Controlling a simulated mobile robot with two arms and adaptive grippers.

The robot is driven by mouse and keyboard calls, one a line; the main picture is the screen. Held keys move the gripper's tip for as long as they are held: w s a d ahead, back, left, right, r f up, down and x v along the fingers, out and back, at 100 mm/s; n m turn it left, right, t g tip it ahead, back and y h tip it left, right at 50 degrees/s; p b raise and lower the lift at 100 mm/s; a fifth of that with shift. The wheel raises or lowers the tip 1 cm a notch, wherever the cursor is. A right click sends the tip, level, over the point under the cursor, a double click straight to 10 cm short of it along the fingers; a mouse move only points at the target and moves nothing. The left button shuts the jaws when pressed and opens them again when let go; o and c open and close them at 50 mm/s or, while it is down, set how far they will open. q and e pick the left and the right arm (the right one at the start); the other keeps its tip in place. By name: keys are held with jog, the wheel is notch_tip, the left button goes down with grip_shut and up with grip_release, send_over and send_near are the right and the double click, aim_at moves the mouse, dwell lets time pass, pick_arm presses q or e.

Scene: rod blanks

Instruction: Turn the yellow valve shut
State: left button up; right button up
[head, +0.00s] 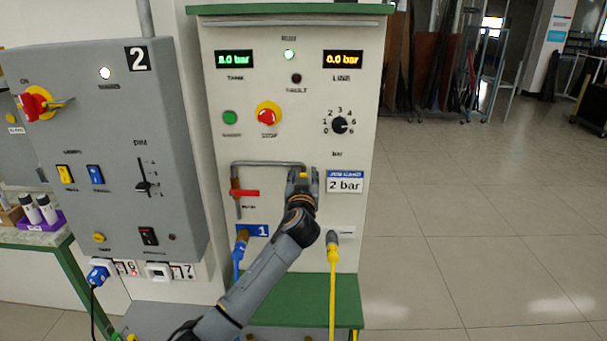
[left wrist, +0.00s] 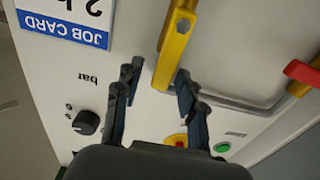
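The yellow valve's long handle (left wrist: 176,48) runs down from the top edge in the left wrist view. Its lower end lies between the fingertips of my left gripper (left wrist: 160,70). The two fingers stand apart, with a gap on the handle's left side; whether the right finger touches it I cannot tell. In the head view my left gripper (head: 302,180) is at the panel's pipe and hides most of the valve; only a little yellow (head: 303,174) shows there. My right gripper is in neither view.
A red-handled valve (head: 244,193) sits on the same grey pipe (head: 268,164) to the left. A job card (head: 345,181) reading 2 bar is close on the right. Below are a blue hose (head: 239,256) and a yellow hose (head: 333,280). The LINE display (head: 342,59) reads 0.0 bar.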

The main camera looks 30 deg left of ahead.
aim_at(325, 188)
pick_arm(q)
grip_shut()
jog(key=shift+d, duration=0.1)
jog(key=d+m, duration=0.1)
jog(key=m, duration=0.2)
jog(key=w+d+f+m, duration=0.1)
jog(key=m, duration=0.2)
jog(key=w+d+m+b, duration=0.1)
jog(key=m, duration=0.1)
jog(key=shift+d+f+m, duration=0.25)
jog(key=shift+f+m, duration=0.15)
jog(key=m, duration=0.1)
jog(key=f+m, duration=0.1)
jog(key=m, duration=0.1)
jog(key=w+d+f+m, duration=0.1)
jog(key=shift+m, duration=0.3)
jog(key=shift+d+f+m, duration=0.15)
jog(key=shift+f+m, duration=0.45)
jog(key=shift+m, duration=0.6)
jog(key=shift+d+f+m, duration=0.15)
jog(key=shift+f+m, duration=0.45)
jog(key=shift+m, duration=0.6)
